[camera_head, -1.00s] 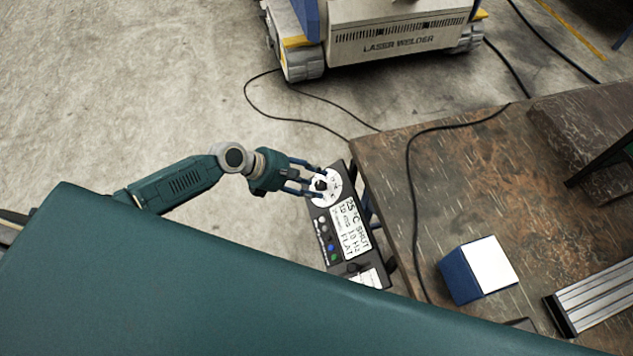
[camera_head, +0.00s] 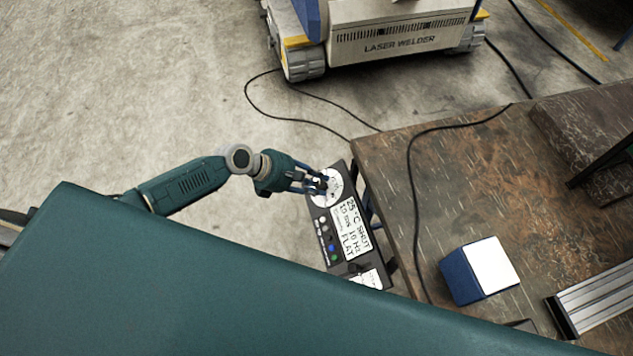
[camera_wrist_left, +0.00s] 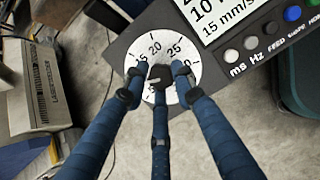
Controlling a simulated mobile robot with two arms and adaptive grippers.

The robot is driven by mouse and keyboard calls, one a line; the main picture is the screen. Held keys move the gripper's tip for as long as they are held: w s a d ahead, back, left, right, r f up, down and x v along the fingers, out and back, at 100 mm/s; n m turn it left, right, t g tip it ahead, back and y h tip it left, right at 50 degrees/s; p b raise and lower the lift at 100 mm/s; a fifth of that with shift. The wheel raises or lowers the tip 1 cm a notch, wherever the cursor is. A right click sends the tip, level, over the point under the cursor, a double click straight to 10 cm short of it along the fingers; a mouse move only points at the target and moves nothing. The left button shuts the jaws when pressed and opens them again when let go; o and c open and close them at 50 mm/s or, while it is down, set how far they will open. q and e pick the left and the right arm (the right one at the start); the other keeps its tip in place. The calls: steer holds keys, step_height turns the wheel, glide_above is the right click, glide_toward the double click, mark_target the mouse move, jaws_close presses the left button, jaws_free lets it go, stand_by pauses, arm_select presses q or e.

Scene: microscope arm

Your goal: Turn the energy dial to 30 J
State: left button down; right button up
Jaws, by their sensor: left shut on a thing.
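The energy dial is a round white disc (camera_head: 330,197) at the top end of a black control panel (camera_head: 343,268). In the left wrist view the disc (camera_wrist_left: 165,52) carries black numbers, with 20 and 25 readable at its far side. A dark knob (camera_wrist_left: 160,75) stands at its centre. My left gripper (camera_head: 319,185) has its three blue fingers closed in around the knob, and they also show in the left wrist view (camera_wrist_left: 158,84). The fingers cover part of the scale and knob, so I cannot tell the exact setting. My right gripper is not in view.
The panel's white display (camera_head: 352,230) and several buttons (camera_head: 331,247) lie beside the dial. The panel is at the left edge of a brown table (camera_head: 440,190). A blue and white box (camera_head: 480,270) and a black cable (camera_head: 411,180) lie there. A laser welder (camera_head: 395,40) stands behind.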

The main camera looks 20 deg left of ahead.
arm_select(q)
steer(key=shift+w+d+r, duration=0.1)
steer(key=shift+d+r, duration=0.05)
steer(key=shift+d, duration=0.05)
